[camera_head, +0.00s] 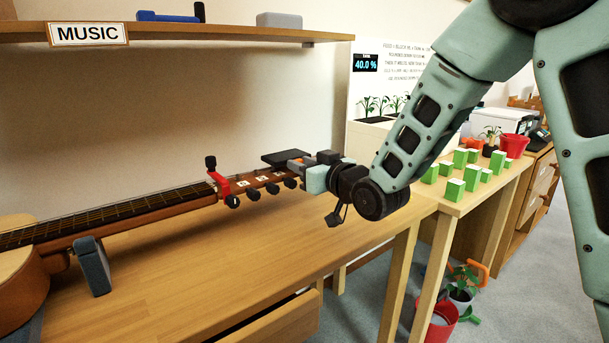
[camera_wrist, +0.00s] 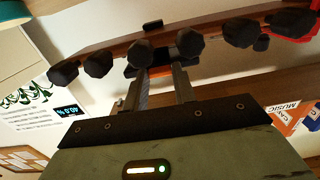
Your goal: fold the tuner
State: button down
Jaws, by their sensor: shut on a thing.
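The guitar (camera_head: 120,215) lies along the bench with its headstock (camera_head: 262,183) pointing right. The tuner (camera_head: 287,158) is a dark, flat piece at the end of the headstock, with its screen part lying about level. My gripper (camera_head: 312,168) reaches in from the right and is shut on the tuner at the headstock's tip. In the wrist view my gripper (camera_wrist: 163,80) has its two fingers close together below the headstock (camera_wrist: 215,30) and its row of black pegs. The gripped part is mostly hidden between the fingers.
A red capo (camera_head: 218,186) is clamped on the neck. A grey support (camera_head: 92,266) stands under the guitar's neck near the body. A shelf (camera_head: 180,31) marked MUSIC hangs above. Green blocks (camera_head: 455,190) stand on the table at right. The bench front (camera_head: 200,290) is clear.

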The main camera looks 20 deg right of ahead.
dwell(0.5)
jog(key=c, duration=1.1)
grip_release()
jog(key=shift+f, duration=0.1)
